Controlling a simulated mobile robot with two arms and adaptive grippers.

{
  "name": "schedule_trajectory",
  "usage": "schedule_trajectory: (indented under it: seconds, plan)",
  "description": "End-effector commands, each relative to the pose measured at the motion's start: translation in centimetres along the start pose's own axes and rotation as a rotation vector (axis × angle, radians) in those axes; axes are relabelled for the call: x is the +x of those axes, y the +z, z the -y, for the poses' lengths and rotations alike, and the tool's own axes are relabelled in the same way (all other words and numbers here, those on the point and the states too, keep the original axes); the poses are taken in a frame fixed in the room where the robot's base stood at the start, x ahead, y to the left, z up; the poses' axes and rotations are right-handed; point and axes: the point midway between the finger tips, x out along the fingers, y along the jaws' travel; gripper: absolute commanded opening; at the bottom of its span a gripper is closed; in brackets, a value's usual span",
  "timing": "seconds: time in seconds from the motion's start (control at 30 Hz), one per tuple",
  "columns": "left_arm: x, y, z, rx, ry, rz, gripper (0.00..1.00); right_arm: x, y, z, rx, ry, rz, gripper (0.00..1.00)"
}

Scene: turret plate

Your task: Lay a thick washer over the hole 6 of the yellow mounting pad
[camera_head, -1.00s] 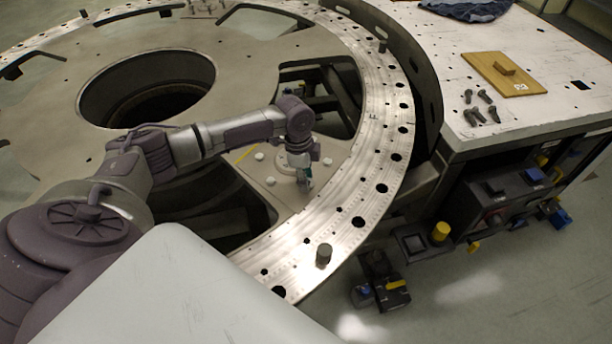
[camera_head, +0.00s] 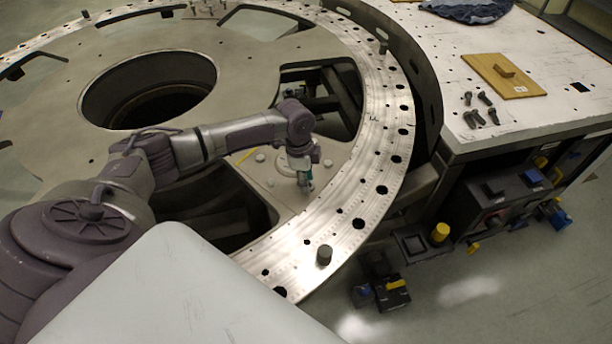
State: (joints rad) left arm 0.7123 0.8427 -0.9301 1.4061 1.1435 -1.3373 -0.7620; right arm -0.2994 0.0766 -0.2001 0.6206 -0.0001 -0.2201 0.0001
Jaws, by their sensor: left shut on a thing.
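My left gripper (camera_head: 305,184) points down over the plate section inside the metal ring, close to the ring's inner edge. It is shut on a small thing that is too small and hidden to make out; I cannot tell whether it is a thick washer. A thin yellow strip (camera_head: 245,156) shows left of my wrist; I cannot tell whether it belongs to the yellow mounting pad. No hole number is readable. My right gripper is not in view.
Several pale round caps, one (camera_head: 270,182) left of the gripper, stand on the plate. The perforated ring (camera_head: 345,205) carries a dark cylinder (camera_head: 324,255). A white-topped bench (camera_head: 550,55) at right holds a wooden board (camera_head: 520,84) and several dark bolts (camera_head: 477,117). Large openings cut the plate.

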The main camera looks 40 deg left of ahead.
Motion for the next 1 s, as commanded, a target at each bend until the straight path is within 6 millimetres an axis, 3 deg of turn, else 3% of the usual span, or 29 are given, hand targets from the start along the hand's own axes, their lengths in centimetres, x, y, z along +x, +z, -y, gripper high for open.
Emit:
schedule_trajectory:
  seconds: [1.0]
  plan:
    - [0.04, 0.04, 0.05, -0.001, 0.0, 0.0, 0.05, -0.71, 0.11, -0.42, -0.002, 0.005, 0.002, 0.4]
